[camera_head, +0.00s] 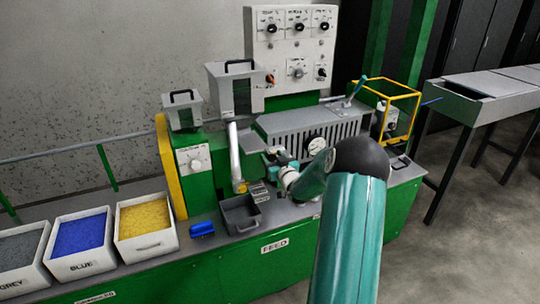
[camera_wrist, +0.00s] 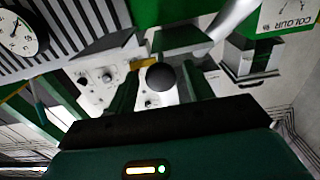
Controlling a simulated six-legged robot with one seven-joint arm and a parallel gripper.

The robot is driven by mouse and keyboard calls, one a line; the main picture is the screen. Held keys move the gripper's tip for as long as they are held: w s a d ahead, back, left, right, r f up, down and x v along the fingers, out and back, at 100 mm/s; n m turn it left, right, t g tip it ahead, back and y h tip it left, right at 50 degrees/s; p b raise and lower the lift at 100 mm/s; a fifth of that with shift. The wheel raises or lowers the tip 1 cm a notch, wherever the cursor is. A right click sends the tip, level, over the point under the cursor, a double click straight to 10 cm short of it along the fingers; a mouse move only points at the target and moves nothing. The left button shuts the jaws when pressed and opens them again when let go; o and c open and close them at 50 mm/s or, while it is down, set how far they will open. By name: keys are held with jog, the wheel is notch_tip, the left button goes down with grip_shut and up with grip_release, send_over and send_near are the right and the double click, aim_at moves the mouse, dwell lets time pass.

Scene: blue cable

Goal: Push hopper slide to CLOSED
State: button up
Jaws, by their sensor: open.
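My gripper (camera_head: 274,158) reaches in at the front of the machine, just right of the pale slanted pipe (camera_head: 235,152) below the large grey hopper (camera_head: 232,90). In the wrist view my gripper (camera_wrist: 161,82) is open, with its two dark fingers spread. A black round knob (camera_wrist: 161,76) shows in the gap between them. I cannot tell whether a finger touches it. The knob seems to belong to the hopper slide, but the slide itself and its CLOSED mark cannot be made out. In the head view my arm and gripper hide that spot.
A small hopper (camera_head: 182,110) stands left, above the colour dial (camera_head: 195,160). A grey tray (camera_head: 240,214) and a blue object (camera_head: 202,229) lie on the front ledge. The ribbed grey housing (camera_head: 310,130) is close on the right. Bins of pellets (camera_head: 146,246) stand at left.

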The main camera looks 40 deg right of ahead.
jog(key=shift+x, duration=1.35)
jog(key=shift+a, duration=0.1)
jog(key=shift+c, duration=0.2)
